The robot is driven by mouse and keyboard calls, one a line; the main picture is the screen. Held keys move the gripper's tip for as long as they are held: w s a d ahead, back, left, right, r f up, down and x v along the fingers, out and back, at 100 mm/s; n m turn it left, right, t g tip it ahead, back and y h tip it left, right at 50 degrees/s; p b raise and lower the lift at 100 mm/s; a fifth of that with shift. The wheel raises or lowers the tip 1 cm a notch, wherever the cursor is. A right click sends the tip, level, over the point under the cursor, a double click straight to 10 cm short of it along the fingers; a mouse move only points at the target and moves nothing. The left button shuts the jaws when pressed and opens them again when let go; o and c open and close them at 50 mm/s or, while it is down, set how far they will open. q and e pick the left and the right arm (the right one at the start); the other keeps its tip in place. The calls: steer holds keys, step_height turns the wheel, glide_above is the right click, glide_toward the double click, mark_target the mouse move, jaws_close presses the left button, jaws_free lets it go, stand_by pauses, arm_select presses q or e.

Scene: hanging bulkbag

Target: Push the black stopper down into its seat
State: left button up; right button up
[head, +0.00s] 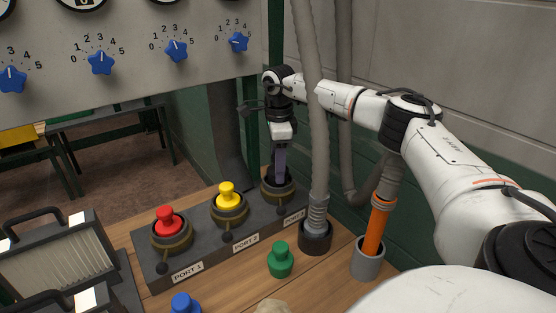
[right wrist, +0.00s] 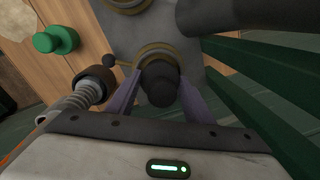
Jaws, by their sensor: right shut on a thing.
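The black stopper (right wrist: 160,85) shows in the right wrist view between the two purple fingers of my right gripper (right wrist: 159,78), over the brass-coloured ring of its seat (right wrist: 153,50). In the head view my right gripper (head: 281,180) points down at the port 3 seat (head: 278,197), at the right end of the grey port block (head: 205,257). It is shut on the stopper. The fingers hide most of the stopper there, so I cannot tell how deep it sits. My left gripper is not in view.
Red (head: 165,220) and yellow (head: 227,194) stoppers stand in ports 1 and 2. A green stopper (head: 280,260) and a blue one (head: 185,303) are on the wooden table. A grey hose (head: 310,100) rises close to the right of my gripper. An orange-and-grey tube (head: 377,225) stands farther right.

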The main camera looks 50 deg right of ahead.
steer(key=shift+f, duration=0.7)
steer(key=o, duration=1.1)
steer(key=shift+o, duration=0.2)
steer(key=r, duration=0.5)
steer(key=r+b, duration=0.1)
steer(key=r, duration=0.4)
steer(key=shift+s+a+r, duration=0.2)
steer(key=shift+s+f, duration=0.1)
